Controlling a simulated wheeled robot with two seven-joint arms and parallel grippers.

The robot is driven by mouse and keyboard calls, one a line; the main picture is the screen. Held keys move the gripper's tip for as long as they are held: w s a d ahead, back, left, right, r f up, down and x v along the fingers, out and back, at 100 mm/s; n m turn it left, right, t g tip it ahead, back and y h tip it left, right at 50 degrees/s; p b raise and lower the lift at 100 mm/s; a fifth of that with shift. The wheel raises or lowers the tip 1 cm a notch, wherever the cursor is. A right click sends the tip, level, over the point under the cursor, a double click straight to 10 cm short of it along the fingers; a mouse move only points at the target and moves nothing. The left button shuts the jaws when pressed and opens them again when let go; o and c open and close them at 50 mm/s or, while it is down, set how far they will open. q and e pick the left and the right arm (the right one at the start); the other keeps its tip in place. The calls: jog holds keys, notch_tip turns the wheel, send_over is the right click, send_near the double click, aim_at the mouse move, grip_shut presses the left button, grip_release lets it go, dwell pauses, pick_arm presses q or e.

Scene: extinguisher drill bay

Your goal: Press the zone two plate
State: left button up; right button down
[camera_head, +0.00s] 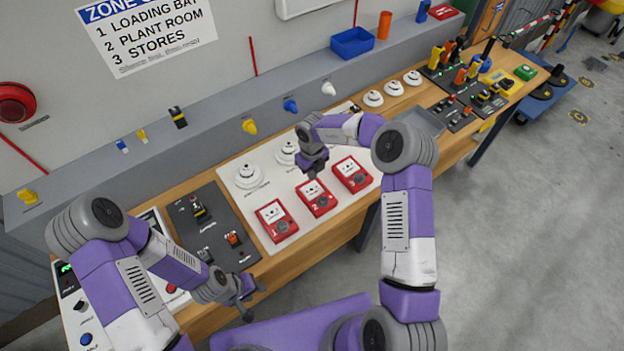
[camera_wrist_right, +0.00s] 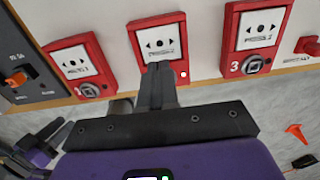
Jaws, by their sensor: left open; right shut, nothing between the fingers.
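Three red call points with white plates sit in a row on a white board. The middle one, marked 2 (camera_head: 318,198), is the zone two call point; its white plate (camera_wrist_right: 160,42) shows in the right wrist view. My right gripper (camera_head: 313,174) is shut and empty, at the upper edge of this call point in the head view. In the right wrist view its fingertips (camera_wrist_right: 159,68) overlap the plate's edge and hide the part below. I cannot tell whether they touch. My left gripper (camera_head: 248,302) is open and empty, low over the bench's front edge.
The zone one call point (camera_head: 276,220) and zone three call point (camera_head: 352,174) stand close on either side. White round detectors (camera_head: 248,176) lie behind them. A dark switch panel (camera_head: 212,228) is to the left, and several controls crowd the bench's far right.

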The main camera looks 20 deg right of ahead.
notch_tip(320, 180, up, 6)
jog(key=shift+w+f, duration=0.1)
jog(key=shift+f, duration=0.05)
dwell(0.9)
